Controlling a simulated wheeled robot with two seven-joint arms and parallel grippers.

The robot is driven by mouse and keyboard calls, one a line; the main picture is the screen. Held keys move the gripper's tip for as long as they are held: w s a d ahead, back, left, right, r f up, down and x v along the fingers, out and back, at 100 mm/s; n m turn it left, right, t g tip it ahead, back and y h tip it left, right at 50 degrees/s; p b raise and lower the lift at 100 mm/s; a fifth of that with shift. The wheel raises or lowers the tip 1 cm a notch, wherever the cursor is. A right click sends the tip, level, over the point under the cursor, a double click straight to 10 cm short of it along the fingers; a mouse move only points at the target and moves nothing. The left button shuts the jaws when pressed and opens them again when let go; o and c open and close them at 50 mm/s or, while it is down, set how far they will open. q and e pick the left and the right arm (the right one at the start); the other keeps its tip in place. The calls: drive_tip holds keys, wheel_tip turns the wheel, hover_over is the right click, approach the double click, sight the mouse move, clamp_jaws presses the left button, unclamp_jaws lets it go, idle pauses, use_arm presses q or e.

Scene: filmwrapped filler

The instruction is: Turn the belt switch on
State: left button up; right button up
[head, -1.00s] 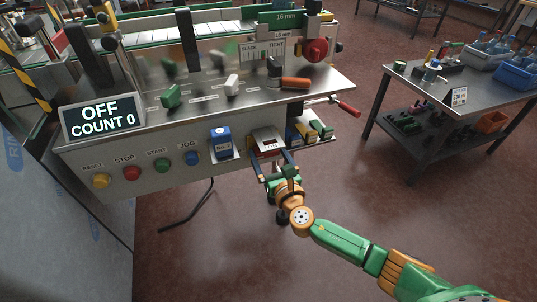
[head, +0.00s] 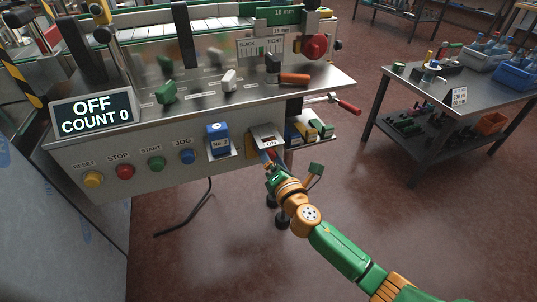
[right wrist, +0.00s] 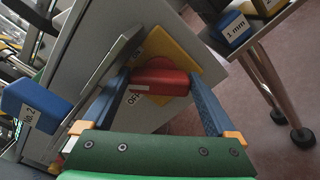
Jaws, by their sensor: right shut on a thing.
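The belt switch is a red knob (right wrist: 160,77) on a yellow plate (right wrist: 172,48), under a small metal hood (head: 266,132) on the front of the machine. A label by the knob reads OFF in the right wrist view. In the head view the knob is mostly hidden by the hood and my gripper. My right gripper (right wrist: 160,98) has its blue fingers on either side of the knob and is shut on it; it also shows in the head view (head: 270,160). The display (head: 95,115) reads OFF, COUNT 0. My left gripper is not in view.
Yellow, red, green and blue buttons line the panel left of the switch. A blue No. 2 block (head: 218,139) sits close on the left. A shelf of blocks (head: 312,130) and a red-handled crank (head: 347,106) are on the right. Floor below is open.

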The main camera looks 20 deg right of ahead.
drive_tip(key=m, duration=0.3)
drive_tip(key=shift+f+m, duration=0.2)
drive_tip(key=shift+m, duration=0.1)
drive_tip(key=shift+m+b, duration=0.35)
drive_tip(key=shift+m, duration=1.55)
drive_tip(key=o, duration=1)
drive_tip(key=shift+s, duration=0.1)
drive_tip(key=s, duration=0.7)
drive_tip(key=shift+d, duration=0.2)
